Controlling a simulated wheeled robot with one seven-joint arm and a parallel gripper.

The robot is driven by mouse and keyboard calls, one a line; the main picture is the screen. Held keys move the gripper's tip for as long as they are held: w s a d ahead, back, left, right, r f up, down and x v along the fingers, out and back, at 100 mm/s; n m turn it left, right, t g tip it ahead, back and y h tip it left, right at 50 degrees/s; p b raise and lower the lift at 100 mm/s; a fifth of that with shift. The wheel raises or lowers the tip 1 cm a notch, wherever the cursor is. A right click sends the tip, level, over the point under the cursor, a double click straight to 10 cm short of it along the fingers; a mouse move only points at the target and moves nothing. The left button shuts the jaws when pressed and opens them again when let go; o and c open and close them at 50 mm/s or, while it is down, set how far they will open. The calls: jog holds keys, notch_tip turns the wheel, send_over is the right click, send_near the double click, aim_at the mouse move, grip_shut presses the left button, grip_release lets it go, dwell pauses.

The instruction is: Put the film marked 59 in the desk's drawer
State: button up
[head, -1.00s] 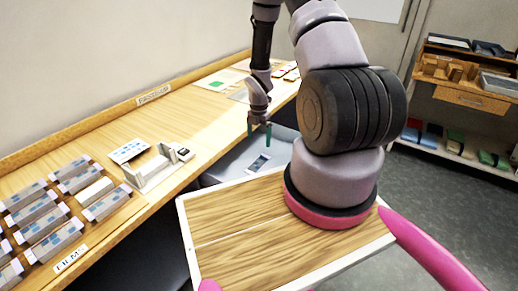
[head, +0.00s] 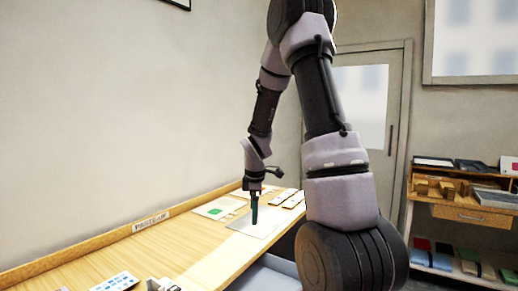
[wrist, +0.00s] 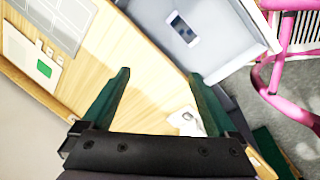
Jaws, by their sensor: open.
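My gripper (head: 255,215) is above the long wooden table in the head view, pointing down. In the wrist view its two green fingers (wrist: 160,76) are spread apart with nothing between them. A small white card with a dark blue face (wrist: 184,28) lies on a pale grey surface (wrist: 228,55) beside the table edge, beyond the fingers; I cannot read any number on it. No film marked 59 can be made out.
Grey floor lies toward the desk.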

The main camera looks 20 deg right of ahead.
jog(key=s+a+r+m+t, duration=0.1)
jog(key=s+a+r+m, duration=0.1)
jog(key=s+r+m, duration=0.5)
jog(key=s+a+r+m+t, duration=0.1)
jog(key=s+a+r+m, duration=0.15)
jog(key=r, duration=0.85)
jog(key=s+a+r+m+t+y, duration=0.1)
jog(key=s+r+m, duration=0.2)
jog(key=s, duration=0.3)
jog(key=s+a+r+m+t+y, duration=0.1)
jog(key=s+a+r+m, duration=0.1)
jog(key=s+r+m, duration=0.2)
jog(key=s+m, duration=0.2)
jog(key=s, duration=0.1)
jog(key=shift+a+r+t, duration=0.2)
jog(key=shift+t, duration=0.2)
